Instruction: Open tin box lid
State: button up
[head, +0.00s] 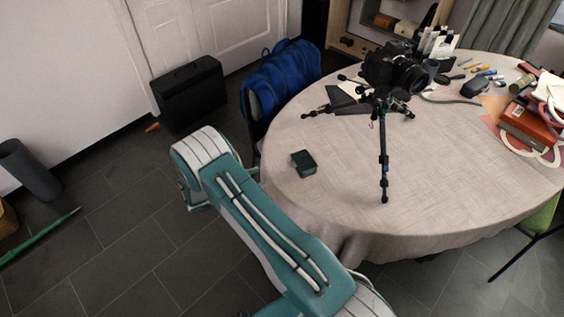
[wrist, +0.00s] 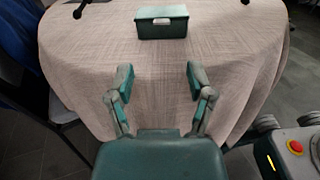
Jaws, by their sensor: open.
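The tin box (head: 304,163) is small and dark green, and it sits on the cloth-covered round table near its left edge in the head view. In the wrist view the tin box (wrist: 162,22) stands upright at the top middle, with its lid looking closed and a small catch on its front face. My gripper (wrist: 158,76) is open and empty, its two fingers spread toward the box but short of it, over the near edge of the cloth. In the head view my gripper is hidden behind my arm.
A black camera on a tripod (head: 384,135) stands on the table (head: 450,170) right of the box. Books (head: 527,128) and small tools lie at the right and back. A chair with a blue bag (head: 280,78) is behind the table's left edge. The cloth around the box is clear.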

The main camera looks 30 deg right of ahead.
aim_at(288, 173)
jog(key=d, duration=1)
jog(key=shift+s+d, duration=0.15)
jog(key=shift+d, duration=0.25)
grip_shut()
